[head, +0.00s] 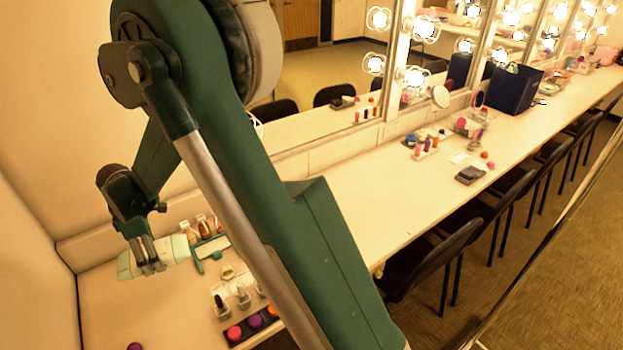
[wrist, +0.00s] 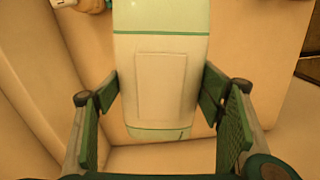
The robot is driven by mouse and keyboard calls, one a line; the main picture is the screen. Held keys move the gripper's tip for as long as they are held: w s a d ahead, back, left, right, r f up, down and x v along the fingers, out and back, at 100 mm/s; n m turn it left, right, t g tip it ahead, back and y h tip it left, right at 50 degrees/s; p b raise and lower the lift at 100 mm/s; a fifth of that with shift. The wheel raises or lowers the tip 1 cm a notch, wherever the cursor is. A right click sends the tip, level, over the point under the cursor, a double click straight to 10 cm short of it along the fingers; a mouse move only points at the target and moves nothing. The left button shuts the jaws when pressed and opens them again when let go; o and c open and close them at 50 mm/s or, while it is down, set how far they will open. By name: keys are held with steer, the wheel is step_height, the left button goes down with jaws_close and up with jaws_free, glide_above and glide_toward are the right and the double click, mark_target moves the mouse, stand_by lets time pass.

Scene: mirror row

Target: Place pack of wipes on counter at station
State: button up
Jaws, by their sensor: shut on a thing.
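The pack of wipes is a pale, whitish-green pack with green bands (wrist: 162,80). It lies between the two fingers of my gripper (wrist: 160,97) in the wrist view, with a finger against each side. In the head view my gripper (head: 150,268) is at the lower left, pointing down over the counter (head: 350,195), and the pack (head: 178,250) shows on both sides of the fingers. I cannot tell whether the pack touches the counter.
Small bottles (head: 202,228) and a teal-edged item (head: 211,248) stand close right of the pack. A tray of coloured pots (head: 252,325) is nearer the front. A wall closes the left side. A dark blue box (head: 512,88) stands farther along, with chairs in front.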

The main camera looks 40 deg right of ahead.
steer(key=s+d+r+m+p, duration=0.1)
steer(key=d+r+m+p, duration=0.2)
steer(key=d, duration=1.4)
steer(key=s+d+r+m+p, duration=0.1)
steer(key=d+r+m+p, duration=0.25)
steer(key=d, duration=1.45)
steer(key=d+f+m+b, duration=0.2)
steer(key=d+f+m, duration=0.1)
steer(key=d, duration=1.8)
steer(key=s+d+f+m+b, duration=0.1)
steer(key=s+d+m, duration=0.1)
steer(key=d, duration=1)
steer(key=s+d+f+m+b, duration=0.1)
steer(key=s+d, duration=0.3)
steer(key=d, duration=0.7)
steer(key=s+d+f+m+b, duration=0.2)
steer(key=s+d+m, duration=0.1)
steer(key=d, duration=0.9)
steer(key=shift+s+d+f+m, duration=0.2)
steer(key=shift+d+f+m, duration=0.15)
steer(key=shift+f, duration=0.05)
steer(key=shift+f, duration=0.1)
steer(key=shift+f+b, duration=0.45)
steer(key=shift+f, duration=2.6)
